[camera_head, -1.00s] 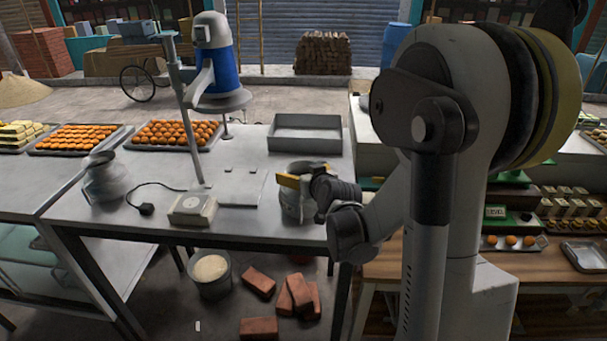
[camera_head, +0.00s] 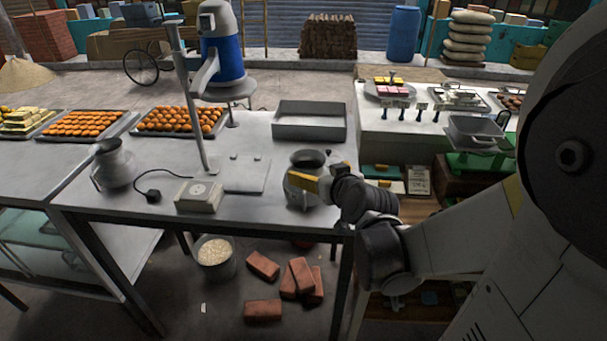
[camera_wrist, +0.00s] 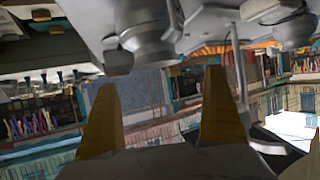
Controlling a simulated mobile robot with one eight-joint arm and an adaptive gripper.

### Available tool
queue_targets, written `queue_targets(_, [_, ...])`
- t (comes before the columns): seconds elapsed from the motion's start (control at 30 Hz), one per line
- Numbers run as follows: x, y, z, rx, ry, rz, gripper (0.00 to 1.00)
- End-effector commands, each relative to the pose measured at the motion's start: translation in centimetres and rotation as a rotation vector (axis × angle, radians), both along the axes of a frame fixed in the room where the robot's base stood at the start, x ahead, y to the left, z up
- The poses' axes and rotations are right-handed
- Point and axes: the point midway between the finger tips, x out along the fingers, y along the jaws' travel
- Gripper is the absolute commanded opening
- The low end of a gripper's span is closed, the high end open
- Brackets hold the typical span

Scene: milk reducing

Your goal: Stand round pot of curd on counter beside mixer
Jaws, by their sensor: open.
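A round grey metal pot (camera_head: 308,160) with a dark mouth stands upright near the right end of the metal counter (camera_head: 250,211). Its contents cannot be made out. The mixer (camera_head: 228,60), with a blue body and grey head, is on a post to its left, above a flat base plate (camera_head: 245,174). My gripper (camera_head: 303,183) has yellow fingers and is open, in front of the pot's upper side; contact cannot be told. In the wrist view the picture is inverted; the open fingers (camera_wrist: 163,110) point towards a grey pot (camera_wrist: 147,35), and the space between the fingertips looks empty.
A second metal pot (camera_head: 113,164) stands at the counter's left. A white control box (camera_head: 199,196) with a cable lies at the front edge. An empty grey tray (camera_head: 310,121) and sweet trays (camera_head: 182,119) are behind. Bricks (camera_head: 263,265) and a bucket (camera_head: 214,254) are below.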

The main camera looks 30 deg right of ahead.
Motion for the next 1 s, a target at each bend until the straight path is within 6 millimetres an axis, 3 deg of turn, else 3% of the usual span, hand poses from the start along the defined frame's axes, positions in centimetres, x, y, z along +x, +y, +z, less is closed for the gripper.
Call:
queue_targets(0.17, [-2.0, 5.7, 0.6, 0.036, 0.122, 0.093, 1.0])
queue_targets(0.3, [-6.2, 10.9, 0.8, 0.062, 0.281, 0.164, 1.0])
queue_targets(0.4, [-9.8, 13.4, 0.8, 0.065, 0.386, 0.188, 1.0])
queue_targets(0.5, [-13.0, 14.7, 0.7, 0.059, 0.467, 0.194, 1.0])
queue_targets(0.63, [-15.6, 15.3, 0.7, 0.052, 0.526, 0.192, 1.0])
queue_targets(1.0, [-16.3, 15.3, 0.7, 0.05, 0.544, 0.186, 1.0])
